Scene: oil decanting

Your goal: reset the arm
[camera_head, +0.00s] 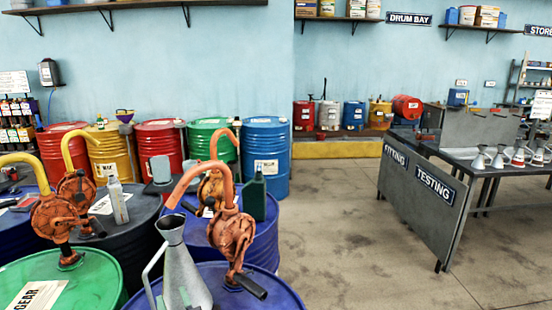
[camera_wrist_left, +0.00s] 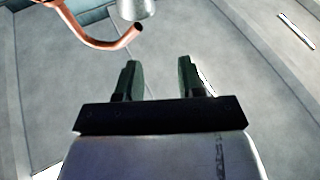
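My left gripper (camera_wrist_left: 158,66) shows in the left wrist view with its two dark green fingers apart and nothing between them. Beyond the fingers, at the top of that view, are a curved copper-coloured spout (camera_wrist_left: 108,42) and part of a grey metal vessel (camera_wrist_left: 137,9). I cannot make out the left gripper clearly in the head view. A grey metal jug (camera_head: 183,268) stands upright at the blue drum in front, its mouth just below the end of an orange pump's spout (camera_head: 187,178).
Rusty orange hand pumps (camera_head: 229,236) stand on the near drums. A white bottle (camera_head: 117,200) and a dark green bottle (camera_head: 256,197) stand among them. Coloured drums (camera_head: 265,155) line the wall. A testing bench (camera_head: 425,200) is at the right. The floor (camera_head: 335,230) between is clear.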

